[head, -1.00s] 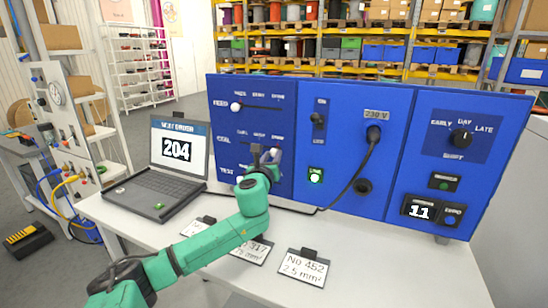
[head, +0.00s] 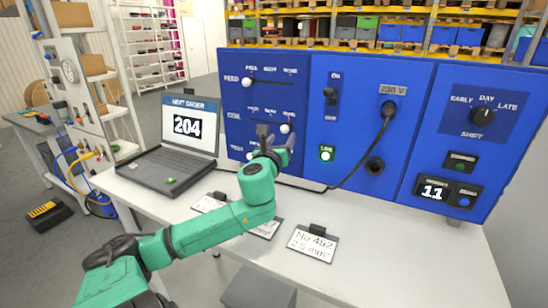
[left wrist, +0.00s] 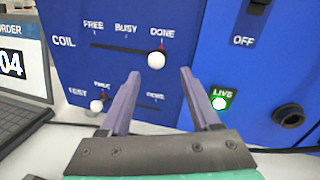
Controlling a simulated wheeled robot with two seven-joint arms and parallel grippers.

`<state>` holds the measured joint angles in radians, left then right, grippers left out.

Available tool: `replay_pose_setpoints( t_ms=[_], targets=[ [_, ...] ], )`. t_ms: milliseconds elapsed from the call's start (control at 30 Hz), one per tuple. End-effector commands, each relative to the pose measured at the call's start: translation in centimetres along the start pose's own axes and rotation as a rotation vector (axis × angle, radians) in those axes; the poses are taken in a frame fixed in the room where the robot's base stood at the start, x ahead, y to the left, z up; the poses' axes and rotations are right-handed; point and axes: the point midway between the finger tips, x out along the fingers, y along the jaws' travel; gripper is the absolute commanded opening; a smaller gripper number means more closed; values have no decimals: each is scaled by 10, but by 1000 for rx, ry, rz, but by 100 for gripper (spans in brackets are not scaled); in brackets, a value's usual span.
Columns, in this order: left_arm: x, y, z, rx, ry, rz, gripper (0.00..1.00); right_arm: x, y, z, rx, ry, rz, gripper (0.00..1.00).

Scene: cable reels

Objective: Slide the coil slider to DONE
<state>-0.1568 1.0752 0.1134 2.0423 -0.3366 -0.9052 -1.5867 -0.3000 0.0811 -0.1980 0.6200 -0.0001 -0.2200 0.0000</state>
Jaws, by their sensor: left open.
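The coil slider's white knob (left wrist: 156,60) sits at the right end of its slot, below the word DONE, in the left wrist view. In the head view the same knob (head: 284,128) shows just above my left gripper (head: 280,150). In the left wrist view my left gripper (left wrist: 160,73) is open, with one finger to each side below the knob. Nothing is between its fingers, and I cannot tell how far they are from the panel. My right gripper is not in view.
The feed knob (head: 246,82) is at the left of its slot above. The test knob (left wrist: 97,105) is at the left below. A laptop (head: 170,150) showing 204 stands left. Label cards (head: 312,243) lie on the table before the blue panel (head: 345,85).

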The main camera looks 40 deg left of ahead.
Motion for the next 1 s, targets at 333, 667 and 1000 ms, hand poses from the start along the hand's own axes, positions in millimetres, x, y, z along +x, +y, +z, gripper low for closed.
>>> replay_pose_setpoints(
  t_ms=[333,667,1000],
  targets=[
    [-87,-1,-4,0,2,-2,64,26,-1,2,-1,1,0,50],
    [-98,-2,0,2,0,-1,64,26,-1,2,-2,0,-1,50],
    [-97,-2,0,2,0,-1,64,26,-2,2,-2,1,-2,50]
  ],
)
